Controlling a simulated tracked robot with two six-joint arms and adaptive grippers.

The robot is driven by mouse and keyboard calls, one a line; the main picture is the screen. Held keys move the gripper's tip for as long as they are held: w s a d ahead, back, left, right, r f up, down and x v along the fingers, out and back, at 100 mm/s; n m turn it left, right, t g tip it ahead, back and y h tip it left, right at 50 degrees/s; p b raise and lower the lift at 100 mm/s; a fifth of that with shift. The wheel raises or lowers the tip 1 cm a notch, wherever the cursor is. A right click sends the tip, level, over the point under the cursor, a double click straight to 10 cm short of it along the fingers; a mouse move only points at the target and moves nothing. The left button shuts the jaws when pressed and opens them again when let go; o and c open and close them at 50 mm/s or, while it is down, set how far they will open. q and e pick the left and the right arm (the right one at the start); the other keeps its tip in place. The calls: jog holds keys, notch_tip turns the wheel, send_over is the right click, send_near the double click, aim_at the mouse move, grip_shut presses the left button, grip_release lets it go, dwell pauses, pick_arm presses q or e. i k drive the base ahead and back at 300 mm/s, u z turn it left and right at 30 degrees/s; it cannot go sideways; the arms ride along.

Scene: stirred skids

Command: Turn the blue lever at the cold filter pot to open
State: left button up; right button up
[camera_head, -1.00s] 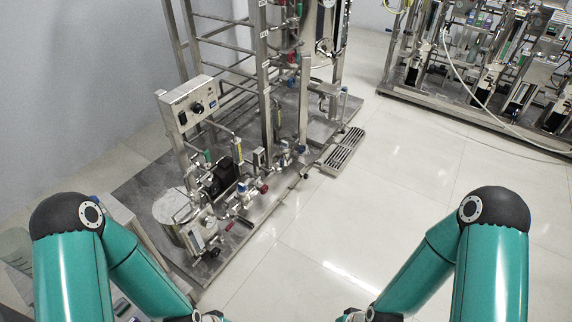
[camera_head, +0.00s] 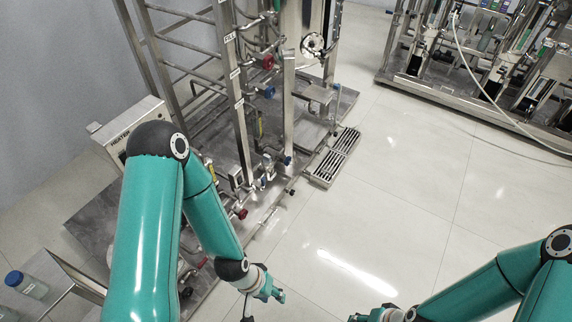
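A blue valve handle (camera_head: 269,92) sits on the pipework of the skid's steel frame, below a red handle (camera_head: 268,62). A smaller blue part (camera_head: 287,160) shows lower down, near the skid's edge. I cannot tell which is the blue lever at the cold filter pot, or its position. My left gripper (camera_head: 265,302) is in front of the skid, over the floor, apart from these handles. Its fingers look spread and empty. My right gripper (camera_head: 366,316) is at the bottom edge, partly cut off, with its fingers unclear.
My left arm hides part of the control box (camera_head: 128,130) and the lower skid. A red valve handle (camera_head: 242,213) is near the skid edge. A slotted floor grate (camera_head: 333,158) lies beside it. A blue-capped bottle (camera_head: 28,285) stands at left. Floor (camera_head: 390,215) is clear.

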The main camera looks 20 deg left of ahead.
aim_at(261, 188)
jog(key=u, duration=0.25)
jog(key=i, duration=1.2)
jog(key=u, duration=0.65)
jog(key=k, duration=0.8)
jog(key=u, duration=0.2)
jog(key=i, duration=0.9)
jog(key=z, duration=0.1)
